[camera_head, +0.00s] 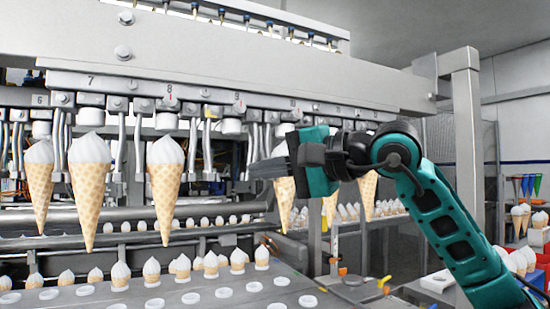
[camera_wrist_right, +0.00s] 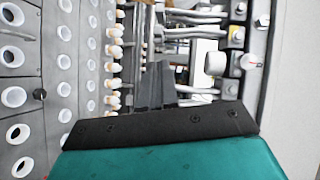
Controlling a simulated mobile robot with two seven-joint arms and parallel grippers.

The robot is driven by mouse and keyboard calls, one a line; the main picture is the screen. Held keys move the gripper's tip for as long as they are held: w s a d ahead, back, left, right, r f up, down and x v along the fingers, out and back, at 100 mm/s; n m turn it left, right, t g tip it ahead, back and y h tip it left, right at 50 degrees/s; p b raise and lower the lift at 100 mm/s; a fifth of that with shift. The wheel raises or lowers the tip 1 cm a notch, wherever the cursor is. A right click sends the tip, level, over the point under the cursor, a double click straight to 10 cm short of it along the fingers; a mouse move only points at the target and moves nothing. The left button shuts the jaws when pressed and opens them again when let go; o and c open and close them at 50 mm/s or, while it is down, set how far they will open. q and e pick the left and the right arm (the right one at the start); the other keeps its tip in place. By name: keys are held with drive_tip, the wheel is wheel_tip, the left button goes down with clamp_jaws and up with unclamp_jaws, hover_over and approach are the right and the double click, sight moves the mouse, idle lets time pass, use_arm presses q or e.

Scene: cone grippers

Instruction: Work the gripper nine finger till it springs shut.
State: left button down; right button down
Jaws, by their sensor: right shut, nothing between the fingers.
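Gripper nine is the station under the label 9 (camera_head: 238,98) on the overhead rail. Its white round part (camera_head: 231,127) has no cone below it. Its metal fingers (camera_head: 208,150) hang apart on either side, the right one partly crowded by other parts. My right gripper (camera_head: 254,168) is shut and empty, its dark fingertips pointing left, just below and right of gripper nine. I cannot tell whether it touches a finger. In the right wrist view, my dark fingers (camera_wrist_right: 152,88) point toward metal fingers and a white round part (camera_wrist_right: 215,63). My left gripper is out of view.
Filled cones hang under stations seven (camera_head: 89,190) and eight (camera_head: 166,190). Another cone (camera_head: 285,203) hangs behind my right gripper. Below, a plate with holes (camera_head: 215,293) carries several small cones in rows. A grey post (camera_head: 466,150) stands right of my arm.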

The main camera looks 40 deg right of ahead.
sight(218, 177)
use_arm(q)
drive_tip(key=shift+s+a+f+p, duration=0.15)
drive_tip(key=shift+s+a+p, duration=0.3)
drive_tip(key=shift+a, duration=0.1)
use_arm(e)
drive_tip(key=shift+x, duration=2.7)
drive_tip(key=shift+w+a+f+p, duration=0.1)
drive_tip(key=shift+a+p, duration=0.25)
drive_tip(key=shift+a, duration=0.45)
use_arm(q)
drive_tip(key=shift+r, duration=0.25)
use_arm(e)
drive_tip(key=shift+f, duration=0.1)
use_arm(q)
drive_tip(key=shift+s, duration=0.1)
